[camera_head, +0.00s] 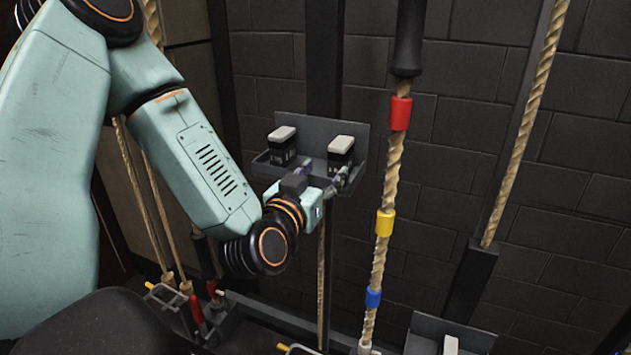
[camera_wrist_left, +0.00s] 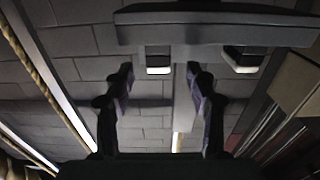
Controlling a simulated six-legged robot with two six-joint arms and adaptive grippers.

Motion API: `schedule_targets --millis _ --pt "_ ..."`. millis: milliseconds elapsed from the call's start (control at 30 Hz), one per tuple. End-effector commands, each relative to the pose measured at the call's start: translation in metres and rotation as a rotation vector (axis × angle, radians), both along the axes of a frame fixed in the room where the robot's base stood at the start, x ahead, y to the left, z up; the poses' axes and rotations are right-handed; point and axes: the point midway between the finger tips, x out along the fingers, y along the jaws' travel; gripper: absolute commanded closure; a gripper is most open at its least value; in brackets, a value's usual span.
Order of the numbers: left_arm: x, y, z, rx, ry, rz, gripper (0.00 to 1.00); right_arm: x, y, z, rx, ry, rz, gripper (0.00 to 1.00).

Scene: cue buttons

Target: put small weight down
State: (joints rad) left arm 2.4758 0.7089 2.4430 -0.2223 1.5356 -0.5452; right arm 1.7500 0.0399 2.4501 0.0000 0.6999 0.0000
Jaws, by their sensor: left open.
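Two dark block weights with pale grey tops stand upright on a small grey wall shelf (camera_head: 322,128). The left weight (camera_head: 282,145) and the right weight (camera_head: 340,156) look alike in size, so I cannot tell which is the small one. My left gripper (camera_head: 345,181) is open and empty just in front of the shelf, by the right weight. In the left wrist view the picture looks upside down. There the open fingers (camera_wrist_left: 160,95) have bare space between them, and one weight (camera_wrist_left: 158,60) lies beyond their tips. The other weight (camera_wrist_left: 243,60) is off to the right.
A thick rope (camera_head: 391,175) with red, yellow and blue bands hangs right of the shelf. Another rope (camera_head: 522,120) runs by a dark post further right. A low grey holder (camera_head: 450,335) with a pale-topped block is at the bottom right. Red-handled levers (camera_head: 197,308) stand at the lower left.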

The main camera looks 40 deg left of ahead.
Motion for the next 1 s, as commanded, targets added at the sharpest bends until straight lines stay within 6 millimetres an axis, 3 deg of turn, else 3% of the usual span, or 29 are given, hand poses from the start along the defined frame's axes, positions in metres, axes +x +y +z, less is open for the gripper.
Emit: schedule_targets --millis 33,233,567,667,767,867,900,1000 --pt "-0.009 -0.002 0.0 -0.008 0.0 0.002 0.44 0.0 0.0 0.0 0.0 0.0 0.0 0.43" --pt "-0.023 -0.006 0.003 0.002 0.002 -0.001 0.44 0.0 0.0 0.019 0.0 -0.001 0.0 0.43" --pt "-0.03 -0.01 -0.006 -0.001 0.022 -0.012 0.44 0.0 0.0 0.023 0.0 0.0 0.0 0.43" --pt "-0.033 -0.026 -0.042 -0.014 0.143 -0.069 0.44 0.0 0.0 0.022 0.0 0.0 0.0 0.43" --pt "-0.051 -0.053 -0.111 -0.048 0.379 -0.154 0.44 0.0 0.0 0.022 0.0 0.0 0.0 0.43" --pt "-0.092 -0.078 -0.186 -0.098 0.662 -0.219 0.44 0.0 0.0 0.022 0.0 0.0 0.0 0.43" --pt "-0.113 -0.086 -0.212 -0.117 0.774 -0.232 0.44 0.0 0.0 0.022 0.0 0.0 0.0 0.43" --pt "-0.175 -0.101 -0.268 -0.159 1.046 -0.238 0.44 0.0 0.0 0.022 0.0 0.0 0.0 0.43"
